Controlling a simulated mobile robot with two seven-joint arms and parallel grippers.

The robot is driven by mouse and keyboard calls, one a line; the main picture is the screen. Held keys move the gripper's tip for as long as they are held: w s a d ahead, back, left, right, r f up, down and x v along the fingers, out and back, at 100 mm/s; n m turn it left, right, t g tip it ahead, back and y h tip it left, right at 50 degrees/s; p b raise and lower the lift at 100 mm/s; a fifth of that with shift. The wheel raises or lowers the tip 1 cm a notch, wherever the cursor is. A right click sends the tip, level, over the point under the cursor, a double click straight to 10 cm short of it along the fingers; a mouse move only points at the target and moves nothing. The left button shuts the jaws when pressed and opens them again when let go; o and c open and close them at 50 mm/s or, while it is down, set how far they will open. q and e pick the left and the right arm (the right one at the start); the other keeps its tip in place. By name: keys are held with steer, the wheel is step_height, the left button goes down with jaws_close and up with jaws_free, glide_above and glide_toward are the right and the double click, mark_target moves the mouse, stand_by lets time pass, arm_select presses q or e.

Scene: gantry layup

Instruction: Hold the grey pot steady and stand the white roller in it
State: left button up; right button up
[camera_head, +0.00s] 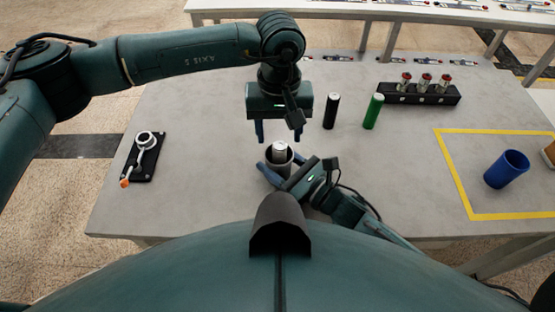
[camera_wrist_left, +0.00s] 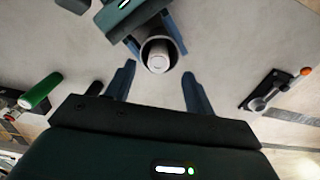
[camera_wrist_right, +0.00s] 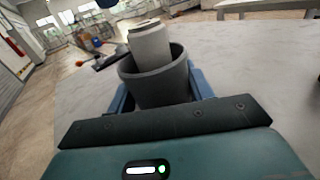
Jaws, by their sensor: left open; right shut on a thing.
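The grey pot (camera_head: 270,157) stands on the table in front of me, and it fills the middle of the right wrist view (camera_wrist_right: 155,88). The white roller (camera_head: 280,149) is inside the pot with its top above the rim; in the right wrist view (camera_wrist_right: 150,46) it looks close to upright. My right gripper (camera_head: 277,174) is shut on the pot, one finger on each side. My left gripper (camera_head: 274,134) is open and empty above and behind the pot. The left wrist view shows the roller (camera_wrist_left: 158,55) within the pot's rim, apart from the left fingers.
A black roller (camera_head: 331,111) and a green roller (camera_head: 373,111) stand behind to the right. A black rack (camera_head: 418,95) holds silver-and-red pieces. A blue pot (camera_head: 506,169) sits inside a yellow outline. A black plate with a metal tool (camera_head: 144,157) lies left.

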arm_select(q)
step_height(320, 180, up, 11)
stand_by(0.3)
arm_select(e)
steer(key=o, duration=1)
steer(key=shift+o, duration=0.2)
